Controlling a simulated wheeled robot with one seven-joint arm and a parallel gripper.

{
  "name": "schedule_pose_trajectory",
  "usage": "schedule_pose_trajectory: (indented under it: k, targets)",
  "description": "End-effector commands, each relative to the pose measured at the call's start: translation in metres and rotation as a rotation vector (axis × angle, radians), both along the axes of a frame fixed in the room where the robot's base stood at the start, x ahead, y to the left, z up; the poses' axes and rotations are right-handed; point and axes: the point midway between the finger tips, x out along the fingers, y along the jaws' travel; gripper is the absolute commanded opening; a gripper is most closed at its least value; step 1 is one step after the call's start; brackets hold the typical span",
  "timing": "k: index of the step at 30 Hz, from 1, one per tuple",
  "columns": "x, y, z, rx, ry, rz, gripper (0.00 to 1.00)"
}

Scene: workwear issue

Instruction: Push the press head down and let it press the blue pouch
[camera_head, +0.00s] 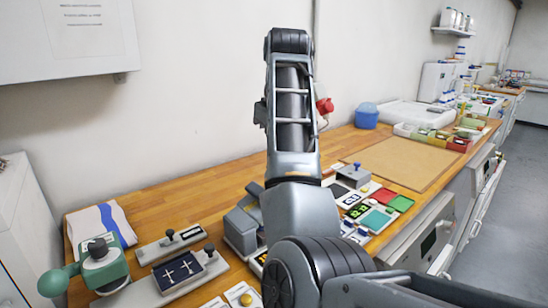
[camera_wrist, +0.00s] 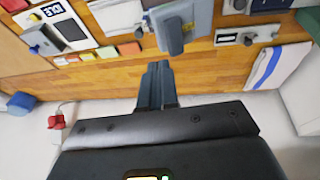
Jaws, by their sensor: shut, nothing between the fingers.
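A grey-blue press (camera_head: 240,228) stands on the wooden bench, partly hidden behind my arm in the head view. In the wrist view the press (camera_wrist: 198,18) is at the top, with a darker grey block, which looks like its head (camera_wrist: 174,36), toward my fingers. My gripper (camera_wrist: 158,66) is shut and empty, its fingertips below that block in the picture and apart from it. The gripper is hidden in the head view. I cannot make out a blue pouch in either view.
A green device with a round-ended handle (camera_head: 103,268) and a tray with a dark inset (camera_head: 180,270) stand at the left front. Coloured pads and small displays (camera_head: 378,217) lie right of my arm. A tan board (camera_head: 405,163) lies clear farther back. A wall runs behind the bench.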

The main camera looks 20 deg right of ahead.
Motion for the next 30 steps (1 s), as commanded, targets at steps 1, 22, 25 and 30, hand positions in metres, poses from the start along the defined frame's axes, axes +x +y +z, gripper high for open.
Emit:
schedule_pose_trajectory:
  k: [1,22,25,30]
  targets:
    - [0.001,-0.003,-0.003,-0.004,0.0,-0.004,0.0]
    - [0.028,-0.002,-0.093,0.002,0.01,0.0,0.0]
    - [0.029,-0.008,-0.107,0.003,0.009,-0.001,0.0]
    - [0.032,-0.013,-0.124,0.002,0.007,0.0,0.0]
